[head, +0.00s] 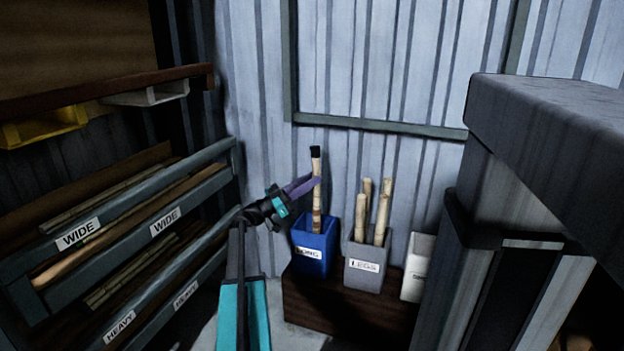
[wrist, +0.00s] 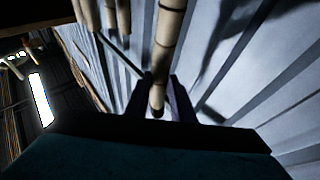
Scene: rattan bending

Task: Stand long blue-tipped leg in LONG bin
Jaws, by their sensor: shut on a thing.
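The long leg (head: 316,200) is a pale bamboo-like pole with a dark tip at its top; I cannot make out blue in that tip. It stands nearly upright with its lower end inside the blue bin (head: 316,265), whose label appears to read LONG. My gripper (head: 312,184) is shut on the leg at its upper part, above the bin's rim. In the wrist view the leg (wrist: 168,40) runs between the two fingers (wrist: 160,100). The leg's bottom end is hidden by the bin's front wall, so I cannot tell whether it touches the floor of the bin.
A grey bin (head: 366,272) labelled LEGS holds several pale poles right beside the blue bin. A white bin (head: 416,275) stands further right. They rest on a brown wooden stand (head: 340,312). A rack (head: 120,240) of rods is at left; a large grey cabinet (head: 550,130) is at right.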

